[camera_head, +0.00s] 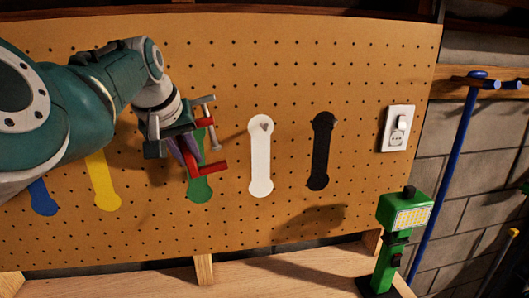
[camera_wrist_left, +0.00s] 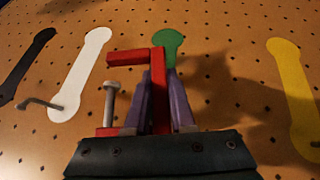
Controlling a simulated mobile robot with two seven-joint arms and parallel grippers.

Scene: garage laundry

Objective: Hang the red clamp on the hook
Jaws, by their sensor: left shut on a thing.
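The red clamp (camera_head: 194,165) is held in my left gripper (camera_head: 183,150), in front of the pegboard by the green silhouette (camera_head: 201,188). The clamp has a red frame and a grey screw with a crossbar. In the left wrist view the purple fingers of my left gripper (camera_wrist_left: 160,105) are shut on either side of the clamp's red bar (camera_wrist_left: 159,80). A grey bent hook (camera_wrist_left: 40,103) sticks out at one end of the white silhouette (camera_wrist_left: 82,70). In the head view the hook (camera_head: 264,126) is small, at the white silhouette's top, right of the clamp and apart from it.
The pegboard (camera_head: 240,220) also bears blue (camera_head: 42,197), yellow (camera_head: 102,182) and black (camera_head: 321,150) silhouettes. A white outlet (camera_head: 397,128) is at its right. A green work lamp (camera_head: 400,215) stands on the wooden bench (camera_head: 290,275) below. The board around the white silhouette is clear.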

